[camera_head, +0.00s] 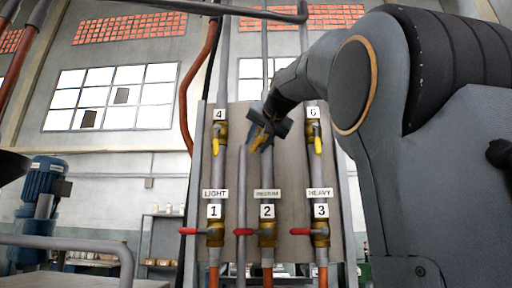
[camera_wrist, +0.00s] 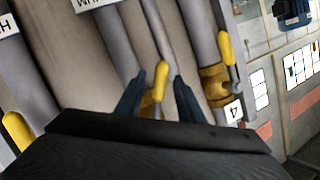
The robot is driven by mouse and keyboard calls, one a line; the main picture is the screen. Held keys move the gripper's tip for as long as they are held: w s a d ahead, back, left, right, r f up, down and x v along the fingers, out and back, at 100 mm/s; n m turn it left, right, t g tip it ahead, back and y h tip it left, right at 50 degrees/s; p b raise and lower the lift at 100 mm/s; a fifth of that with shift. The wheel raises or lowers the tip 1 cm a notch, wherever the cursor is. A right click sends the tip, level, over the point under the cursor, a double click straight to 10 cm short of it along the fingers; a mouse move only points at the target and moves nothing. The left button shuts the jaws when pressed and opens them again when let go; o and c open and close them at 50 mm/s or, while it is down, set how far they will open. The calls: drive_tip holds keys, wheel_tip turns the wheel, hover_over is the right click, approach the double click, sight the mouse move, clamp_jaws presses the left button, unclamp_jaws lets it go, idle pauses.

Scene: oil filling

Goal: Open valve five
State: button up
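Valve five's yellow handle (camera_head: 258,139) is in the upper middle of the panel, between valves 4 and 6. Its body and number are mostly hidden behind my gripper (camera_head: 264,128) in the head view. In the wrist view the yellow handle (camera_wrist: 161,76) stands between the two dark fingers of my gripper (camera_wrist: 162,80). The fingers are open, with a gap visible on both sides of the handle. I cannot tell how deep the handle lies between them.
Valve 4 (camera_head: 220,133) is close on the left and valve 6 (camera_head: 315,134) on the right, both with yellow handles pointing down. Red-handled valves 1 (camera_head: 215,234), 2 (camera_head: 267,234) and 3 (camera_head: 320,234) are below. Vertical pipes run along the panel (camera_head: 290,195).

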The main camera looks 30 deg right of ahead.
drive_tip(key=b+v, duration=0.1)
drive_tip(key=v, duration=0.5)
drive_tip(key=shift+b, duration=0.35)
